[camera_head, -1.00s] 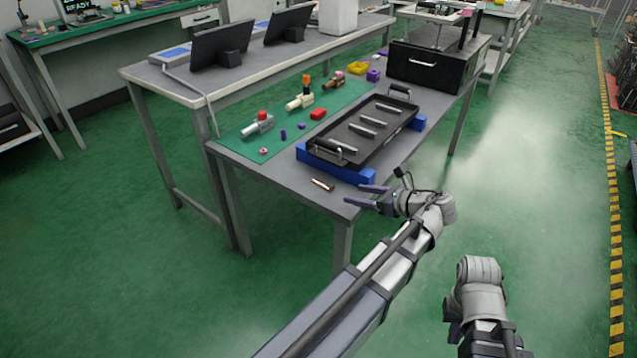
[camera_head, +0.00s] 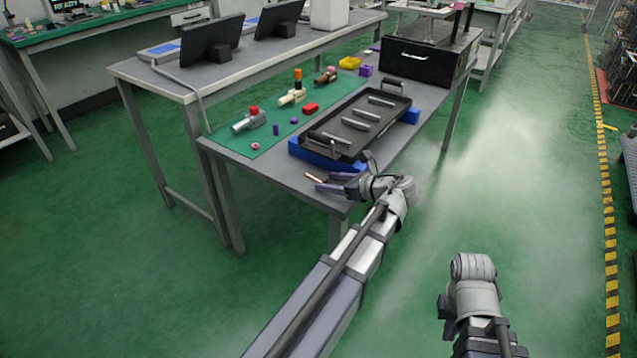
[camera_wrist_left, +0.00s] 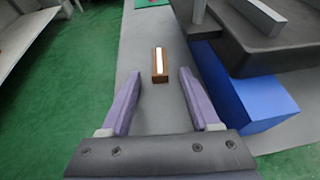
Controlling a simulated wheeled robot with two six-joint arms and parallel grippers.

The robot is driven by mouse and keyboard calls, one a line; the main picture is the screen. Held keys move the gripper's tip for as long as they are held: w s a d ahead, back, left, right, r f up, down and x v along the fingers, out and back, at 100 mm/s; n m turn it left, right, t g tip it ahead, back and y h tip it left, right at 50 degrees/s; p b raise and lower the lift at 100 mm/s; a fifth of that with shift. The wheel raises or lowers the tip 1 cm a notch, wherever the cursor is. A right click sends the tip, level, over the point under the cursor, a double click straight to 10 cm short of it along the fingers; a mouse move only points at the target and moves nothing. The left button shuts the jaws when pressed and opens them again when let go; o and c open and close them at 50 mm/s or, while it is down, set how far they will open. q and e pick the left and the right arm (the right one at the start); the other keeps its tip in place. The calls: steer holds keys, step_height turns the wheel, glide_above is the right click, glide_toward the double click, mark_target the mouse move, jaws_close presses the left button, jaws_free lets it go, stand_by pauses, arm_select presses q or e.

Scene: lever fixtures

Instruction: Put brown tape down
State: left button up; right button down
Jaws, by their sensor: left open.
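The brown tape (camera_head: 314,177), a small brown block-like piece with a white stripe on top, lies on the grey table near its front corner. It also shows in the left wrist view (camera_wrist_left: 160,66), upper middle. My left gripper (camera_head: 322,183) is open, its purple fingers pointing at the tape. In the left wrist view the fingertips (camera_wrist_left: 159,76) stand either side of the tape's near end, without touching it. Whether they are level with it in height I cannot tell. My right arm's end (camera_head: 472,290) is low over the floor, away from the table; its fingers are not clear.
A black tray (camera_head: 345,137) with several grey bars rests on blue supports (camera_head: 325,160) close right of the tape. A green mat (camera_head: 222,140) with small parts lies to the left. A black drawer box (camera_head: 425,62) stands at the back.

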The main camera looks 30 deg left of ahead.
arm_select(q)
jaws_close()
stand_by(0.5)
